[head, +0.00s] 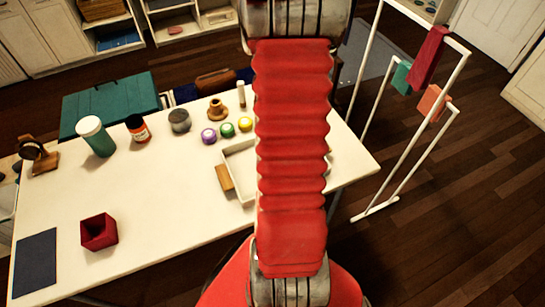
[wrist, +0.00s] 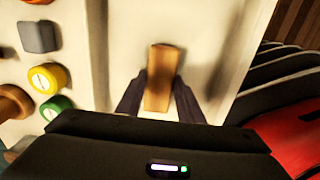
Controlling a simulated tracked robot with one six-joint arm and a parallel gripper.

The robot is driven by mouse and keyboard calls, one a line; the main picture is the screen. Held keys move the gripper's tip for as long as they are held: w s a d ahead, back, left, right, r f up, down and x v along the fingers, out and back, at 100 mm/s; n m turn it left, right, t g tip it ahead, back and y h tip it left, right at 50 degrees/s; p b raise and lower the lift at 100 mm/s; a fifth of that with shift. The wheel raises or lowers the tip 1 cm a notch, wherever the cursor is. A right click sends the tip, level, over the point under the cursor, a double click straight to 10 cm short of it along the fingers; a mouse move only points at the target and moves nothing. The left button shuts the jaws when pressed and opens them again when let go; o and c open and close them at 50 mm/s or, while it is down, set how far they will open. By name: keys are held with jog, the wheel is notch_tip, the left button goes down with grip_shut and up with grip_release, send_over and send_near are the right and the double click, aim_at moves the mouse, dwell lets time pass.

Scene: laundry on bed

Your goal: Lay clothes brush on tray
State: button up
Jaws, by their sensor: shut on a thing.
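My gripper (wrist: 160,95) is shut on the clothes brush (wrist: 162,72), a tan wooden block between the two dark fingers in the wrist view. Behind it is the pale floor of the white tray (wrist: 120,45). I cannot tell whether the brush touches the tray floor or hangs just above it. In the head view the tray (head: 238,160) stands on the table, partly covered by my red arm, with a wooden piece (head: 225,178) at its left side. The gripper and brush are hidden behind my arm there.
Beside the tray on the white table (head: 160,200) are yellow (head: 245,124), green (head: 227,130) and purple (head: 209,136) jars. A dark grey block (wrist: 38,37) shows in the wrist view. A red open box (head: 99,232) stands front left. A white rack (head: 410,130) is at right.

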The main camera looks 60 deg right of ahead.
jog(key=o, duration=1)
jog(key=shift+f, duration=0.1)
notch_tip(320, 180, up, 12)
jog(key=shift+r, duration=0.15)
dwell(0.4)
dwell(0.6)
